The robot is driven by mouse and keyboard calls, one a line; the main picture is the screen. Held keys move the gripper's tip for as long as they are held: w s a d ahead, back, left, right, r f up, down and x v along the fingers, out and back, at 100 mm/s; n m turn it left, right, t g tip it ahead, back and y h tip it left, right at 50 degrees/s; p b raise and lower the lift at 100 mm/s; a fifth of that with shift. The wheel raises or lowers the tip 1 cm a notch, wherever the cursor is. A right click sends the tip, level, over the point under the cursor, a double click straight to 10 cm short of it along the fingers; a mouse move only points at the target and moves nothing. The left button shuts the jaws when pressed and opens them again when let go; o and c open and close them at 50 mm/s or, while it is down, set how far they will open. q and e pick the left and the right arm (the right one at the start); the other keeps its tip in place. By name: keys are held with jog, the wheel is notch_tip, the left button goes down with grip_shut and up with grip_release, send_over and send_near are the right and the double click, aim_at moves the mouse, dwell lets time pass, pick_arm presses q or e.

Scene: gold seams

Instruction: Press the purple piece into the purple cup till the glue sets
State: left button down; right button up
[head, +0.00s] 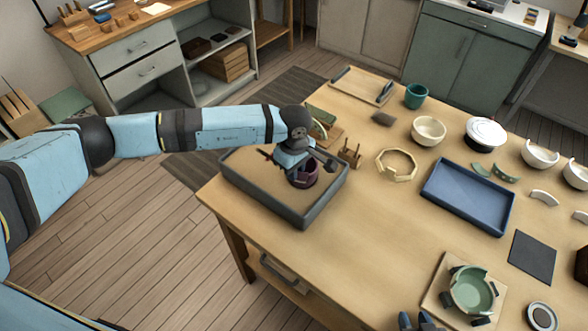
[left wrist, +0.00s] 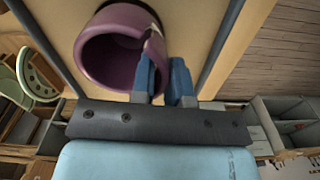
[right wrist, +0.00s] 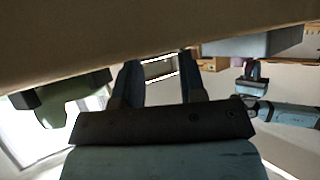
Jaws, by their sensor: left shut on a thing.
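The purple cup (head: 304,178) stands in the sand-filled tray (head: 262,196) at the table's left end. In the left wrist view the cup (left wrist: 92,58) shows its open mouth. My left gripper (head: 306,163) is at the cup's rim, its blue fingers (left wrist: 166,68) shut on the purple piece (left wrist: 156,46). The piece sits at the cup's wall, with a thin pale line beside it; the fingers hide much of it. My right gripper (head: 420,322) is low at the table's front edge, away from the cup. Its fingers (right wrist: 161,80) are apart and empty.
A wooden rack (head: 350,154) stands just right of the sand tray. A cracked cream ring (head: 396,165) and a blue tray (head: 468,196) lie further right. A green broken bowl (head: 472,291) sits near the front. The table between the sand tray and green bowl is clear.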

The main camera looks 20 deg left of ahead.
pick_arm(q)
jog(key=shift+f+b, duration=0.45)
jog(key=shift+b, duration=0.2)
jog(key=shift+b, duration=1)
dwell(1.7)
jog(key=shift+f+b, duration=0.5)
jog(key=shift+b, duration=0.35)
dwell(3.8)
